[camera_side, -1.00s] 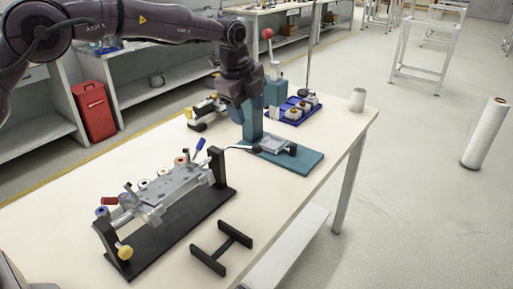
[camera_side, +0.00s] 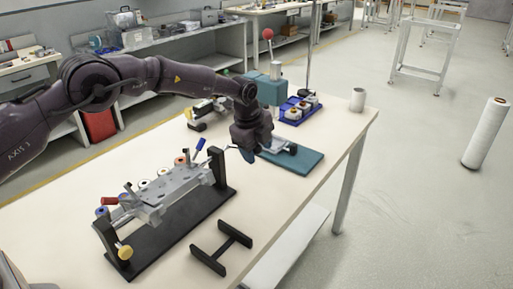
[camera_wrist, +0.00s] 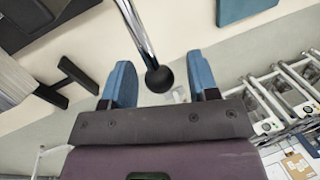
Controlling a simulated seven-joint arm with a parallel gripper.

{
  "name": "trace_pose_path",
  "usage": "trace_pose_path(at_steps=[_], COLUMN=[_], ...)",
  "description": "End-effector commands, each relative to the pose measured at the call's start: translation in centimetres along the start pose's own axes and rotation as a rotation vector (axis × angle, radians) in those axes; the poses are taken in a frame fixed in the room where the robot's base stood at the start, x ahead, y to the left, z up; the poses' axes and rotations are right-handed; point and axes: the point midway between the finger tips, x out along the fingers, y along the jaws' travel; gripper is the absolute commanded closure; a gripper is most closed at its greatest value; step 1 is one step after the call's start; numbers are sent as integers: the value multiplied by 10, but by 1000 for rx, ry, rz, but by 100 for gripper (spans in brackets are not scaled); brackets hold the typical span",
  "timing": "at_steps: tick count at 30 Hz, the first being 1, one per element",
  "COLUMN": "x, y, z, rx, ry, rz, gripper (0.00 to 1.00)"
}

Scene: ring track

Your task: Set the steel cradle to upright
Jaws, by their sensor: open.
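The steel cradle (camera_side: 170,190) hangs between two black posts on a black base (camera_side: 190,222) on the table and looks tilted about its long axis. A steel rod leaves its right end and ends in a black ball knob (camera_wrist: 160,78). My gripper (camera_side: 244,155) is low over the table to the right of the cradle, at the knob end of the rod. In the wrist view my gripper (camera_wrist: 162,82) is open, its two blue fingers on either side of the knob with gaps. In the side view the gripper hides the knob.
A teal press (camera_side: 270,92) with a teal base plate (camera_side: 300,160) stands close behind and right of my gripper. A black H-shaped frame (camera_side: 221,248) lies in front of the cradle.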

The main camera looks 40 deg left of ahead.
Motion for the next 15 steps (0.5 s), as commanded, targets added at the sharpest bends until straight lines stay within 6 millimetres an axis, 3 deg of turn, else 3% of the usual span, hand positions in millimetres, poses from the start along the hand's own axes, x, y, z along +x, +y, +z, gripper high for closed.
trace_pose_path(at_steps=[2, 3, 9, 10, 15], x=[0, 0, 0, 0, 3], y=[0, 0, 0, 0, 1], z=[0, 0, 0, 0, -2], rx=[0, 0, 0, 0, 9], ry=[0, 0, 0, 0, -27], rz=[0, 0, 0, 0, 4], gripper=[46, 50, 96, 100, 100])
